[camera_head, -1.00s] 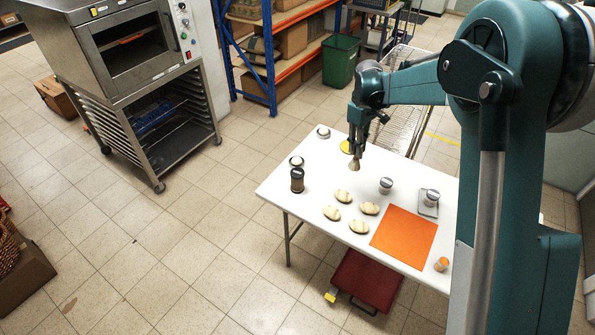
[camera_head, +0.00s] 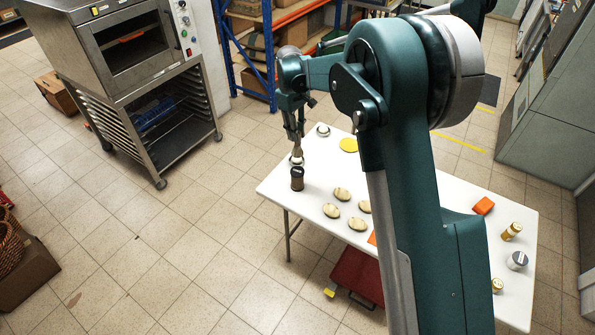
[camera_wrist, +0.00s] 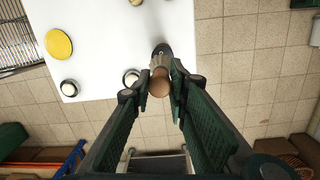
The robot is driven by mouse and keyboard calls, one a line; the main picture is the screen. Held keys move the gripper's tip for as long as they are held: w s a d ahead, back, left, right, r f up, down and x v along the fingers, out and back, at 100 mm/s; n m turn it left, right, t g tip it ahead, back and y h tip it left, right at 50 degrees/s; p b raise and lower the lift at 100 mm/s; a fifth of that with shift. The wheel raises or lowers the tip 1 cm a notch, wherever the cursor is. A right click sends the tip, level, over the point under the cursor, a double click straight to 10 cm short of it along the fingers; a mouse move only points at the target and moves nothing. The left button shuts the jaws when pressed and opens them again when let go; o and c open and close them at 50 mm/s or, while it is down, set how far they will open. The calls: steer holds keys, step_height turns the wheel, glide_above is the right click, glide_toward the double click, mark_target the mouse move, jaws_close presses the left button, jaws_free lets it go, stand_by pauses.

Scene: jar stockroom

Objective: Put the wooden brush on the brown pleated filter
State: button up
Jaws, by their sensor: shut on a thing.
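The wooden brush (camera_wrist: 160,88) is between my gripper's fingers (camera_wrist: 160,90), its rounded brown handle towards the wrist camera and its pale bristles pointing down. In the head view my gripper (camera_head: 296,142) holds the brush (camera_head: 297,154) upright above the table's far left part. A dark-topped brown cylinder (camera_head: 297,181), apparently the brown pleated filter, stands just below and in front of the brush. Its pleats are too small to tell. In the wrist view the cylinder (camera_wrist: 161,49) shows just past the bristles, partly hidden by the brush. I cannot tell whether they touch.
White-topped jars stand close by, one beside the brush (camera_wrist: 131,77) and one farther back (camera_head: 323,130). A yellow disc (camera_head: 348,145) lies behind. Several pale oval stones (camera_head: 342,194) lie to the right on the white table (camera_head: 272,186). My arm hides the table's middle right.

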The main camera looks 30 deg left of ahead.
mark_target(298, 152)
steer(key=shift+f, duration=0.1)
steer(key=shift+f, duration=3)
steer(key=shift+f+p, duration=0.4)
steer(key=shift+f, duration=1.5)
steer(key=shift+f, duration=0.15)
steer(key=o, duration=1)
steer(key=shift+r, duration=0.2)
steer(key=r, duration=0.8)
steer(key=a+r, duration=0.1)
steer(key=r, duration=0.3)
steer(key=shift+s+b, duration=0.15)
steer(key=shift+b, duration=0.2)
